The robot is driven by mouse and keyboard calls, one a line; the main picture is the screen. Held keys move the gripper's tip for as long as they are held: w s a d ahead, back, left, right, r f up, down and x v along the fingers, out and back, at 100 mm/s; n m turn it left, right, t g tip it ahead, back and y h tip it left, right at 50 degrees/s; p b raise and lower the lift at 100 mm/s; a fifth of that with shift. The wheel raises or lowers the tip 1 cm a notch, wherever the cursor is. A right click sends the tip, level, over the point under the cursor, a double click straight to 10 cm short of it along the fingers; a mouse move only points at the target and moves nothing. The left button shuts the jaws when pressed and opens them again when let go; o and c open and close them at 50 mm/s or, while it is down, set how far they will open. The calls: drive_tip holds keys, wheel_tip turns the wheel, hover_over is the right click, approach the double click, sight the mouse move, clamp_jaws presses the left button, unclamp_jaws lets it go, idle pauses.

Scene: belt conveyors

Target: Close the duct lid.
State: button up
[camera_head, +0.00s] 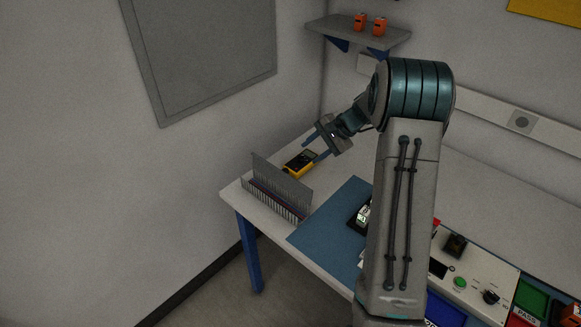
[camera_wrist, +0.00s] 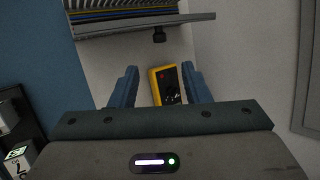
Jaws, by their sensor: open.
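The duct is a grey slotted channel (camera_head: 275,201) near the left end of the bench. Its flat grey lid (camera_head: 282,180) stands raised along the far side, so the channel is open on top. In the wrist view the lid's edge (camera_wrist: 150,25) crosses the top, with coloured wires (camera_wrist: 135,12) beyond it and a small dark knob (camera_wrist: 159,35) sticking out from it. My gripper (camera_head: 318,142) is above the bench, behind and to the right of the duct, apart from it. In the wrist view its two blue fingers (camera_wrist: 160,88) are spread with nothing held.
A yellow multimeter (camera_head: 300,163) lies behind the duct; in the wrist view it shows between my fingers, below them on the bench. A blue mat (camera_head: 325,225) lies right of the duct. A shelf (camera_head: 358,30) with orange items is on the wall behind.

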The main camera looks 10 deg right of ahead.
sight(283, 176)
drive_tip(key=p+x, duration=0.2)
drive_tip(key=x, duration=0.9)
drive_tip(key=shift+a+f, duration=0.1)
clamp_jaws()
